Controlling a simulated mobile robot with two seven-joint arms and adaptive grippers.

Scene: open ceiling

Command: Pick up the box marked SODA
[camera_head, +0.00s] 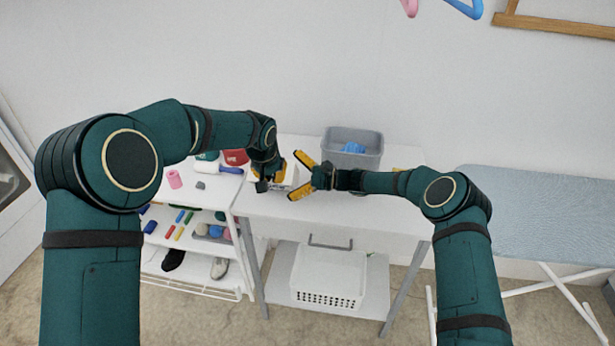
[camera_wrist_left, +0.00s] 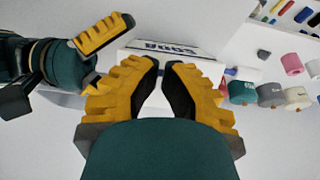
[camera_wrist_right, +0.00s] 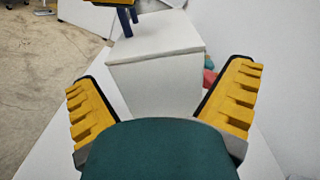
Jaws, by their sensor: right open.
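The white SODA box (camera_head: 286,181) stands on the white table between my two grippers. Its dark lettering shows upside down in the left wrist view (camera_wrist_left: 165,48). In the right wrist view the box (camera_wrist_right: 155,75) stands ahead, between the spread fingers but beyond their tips. My right gripper (camera_head: 299,176) is open and empty, pointing at the box from the right. My left gripper (camera_head: 262,186) is at the box's left end, its fingertips (camera_wrist_left: 161,65) close together at the box. Whether they hold the box is unclear.
A grey bin (camera_head: 354,146) with a blue item stands at the table's back. A white basket (camera_head: 328,277) is on the lower shelf. A shelf unit (camera_head: 205,190) with several small items adjoins on the left. An ironing board (camera_head: 540,210) is at right. The table front (camera_head: 350,210) is clear.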

